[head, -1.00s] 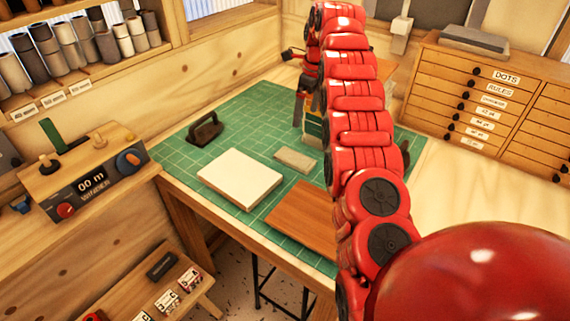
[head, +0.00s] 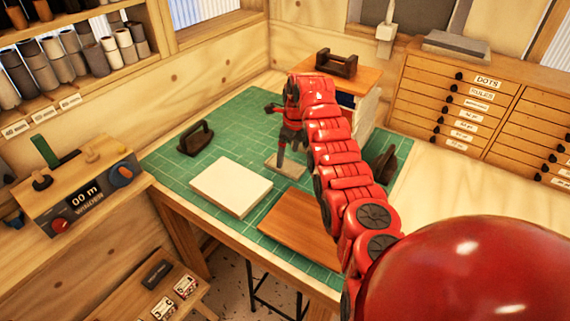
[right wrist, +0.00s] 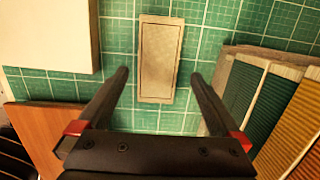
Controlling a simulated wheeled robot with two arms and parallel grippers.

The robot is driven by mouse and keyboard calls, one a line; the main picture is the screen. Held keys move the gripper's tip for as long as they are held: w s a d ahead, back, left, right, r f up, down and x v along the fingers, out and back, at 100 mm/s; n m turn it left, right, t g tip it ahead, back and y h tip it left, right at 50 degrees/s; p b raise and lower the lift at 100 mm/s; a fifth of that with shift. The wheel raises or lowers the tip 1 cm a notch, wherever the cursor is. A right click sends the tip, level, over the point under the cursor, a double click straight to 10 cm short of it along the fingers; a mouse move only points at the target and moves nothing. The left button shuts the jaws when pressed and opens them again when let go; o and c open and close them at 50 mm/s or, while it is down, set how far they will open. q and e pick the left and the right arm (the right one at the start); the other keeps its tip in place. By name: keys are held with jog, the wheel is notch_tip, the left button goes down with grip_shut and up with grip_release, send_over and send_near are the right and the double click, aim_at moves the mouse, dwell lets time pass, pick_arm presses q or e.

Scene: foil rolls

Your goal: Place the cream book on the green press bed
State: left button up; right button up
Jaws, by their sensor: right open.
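A thick cream block, which looks like the cream book (head: 231,187), lies flat on the green gridded surface (head: 228,133). Its corner shows at the upper left of the right wrist view (right wrist: 45,35). A small grey-beige plate with a raised border (right wrist: 160,62) lies flat to its right. My right gripper (head: 289,156) points down above this plate, open and empty. In the right wrist view its fingers stand apart on both sides of the plate's near end. I cannot tell for certain which green part is the press bed. My left gripper is not in view.
A brown board (head: 303,224) lies near the front edge. Dark handled tools stand at left (head: 195,138) and right (head: 385,164). Ribbed coloured pieces (right wrist: 277,105) stand close to the right finger. A wooden-topped stand (head: 357,79) is behind my arm. Green surface is free at back left.

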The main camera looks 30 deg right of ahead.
aim_at(285, 164)
jog(key=shift+w+a+f+p, duration=0.15)
jog(key=shift+f+p, duration=0.05)
jog(key=shift+f, duration=0.75)
jog(key=shift+w+a+f+p, duration=0.1)
jog(key=shift+f+p, duration=0.1)
jog(key=shift+f, duration=0.7)
jog(key=c, duration=1.5)
jog(key=shift+r, duration=0.2)
